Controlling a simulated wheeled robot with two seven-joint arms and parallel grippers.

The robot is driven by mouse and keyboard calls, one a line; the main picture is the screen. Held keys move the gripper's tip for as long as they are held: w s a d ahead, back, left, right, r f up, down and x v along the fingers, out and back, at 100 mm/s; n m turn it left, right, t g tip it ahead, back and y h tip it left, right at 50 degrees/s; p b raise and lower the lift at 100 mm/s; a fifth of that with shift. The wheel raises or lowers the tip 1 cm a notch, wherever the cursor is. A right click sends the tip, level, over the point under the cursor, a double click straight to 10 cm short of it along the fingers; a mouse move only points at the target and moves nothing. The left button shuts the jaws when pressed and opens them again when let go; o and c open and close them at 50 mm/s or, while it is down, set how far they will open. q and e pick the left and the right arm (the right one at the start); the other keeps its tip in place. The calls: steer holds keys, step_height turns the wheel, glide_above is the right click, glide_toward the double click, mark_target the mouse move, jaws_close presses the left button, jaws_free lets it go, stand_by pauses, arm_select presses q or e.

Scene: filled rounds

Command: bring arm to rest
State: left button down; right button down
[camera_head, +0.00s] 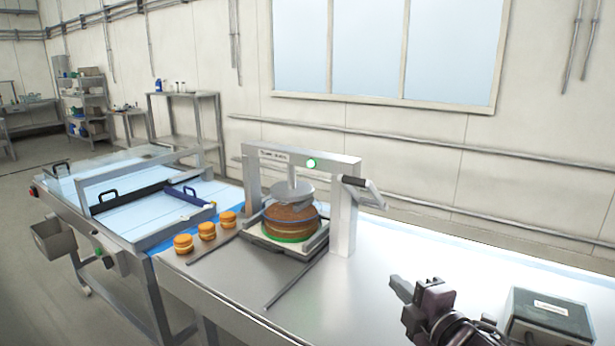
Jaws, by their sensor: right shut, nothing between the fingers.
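My right gripper (401,286) is at the lower right, over the bare metal counter (375,267). Its fingers point up and to the left. It is shut with nothing in it, apart from the press and the grey box. My left gripper is not in view. A press (343,212) with a round plate (289,191) on a post stands at the middle of the counter. A layered brown round (291,222) lies under the plate, with a green ring at its base. I cannot tell whether the plate touches the round.
Several small filled rounds (207,231) stand in a row left of the press. A handle (365,191) juts from the press's right side. A grey box (552,318) is right of my gripper. A blue-topped table (120,195) adjoins at left. The counter between press and gripper is clear.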

steer(key=s+d+f+m+g+h, duration=0.1)
steer(key=s+f+m+g+h, duration=0.4)
steer(key=s+f+m, duration=0.75)
steer(key=s+d+f+m+g, duration=0.1)
steer(key=s+f+m+g, duration=0.7)
steer(key=s, duration=0.6)
step_height(320, 180, down, 38)
steer(key=s+f+n+g+b, duration=0.1)
steer(key=s+n+b, duration=0.1)
steer(key=b, duration=0.4)
steer(key=s+d+f+b, duration=0.2)
steer(key=s+f, duration=0.7)
steer(key=f, duration=0.1)
steer(key=s+d+f+g+b, duration=0.1)
steer(key=s+f+b, duration=0.1)
steer(key=s+f, duration=0.7)
steer(key=shift+s+d+f+h, duration=0.3)
steer(key=shift+d+f+h, duration=0.1)
steer(key=shift+f, duration=0.3)
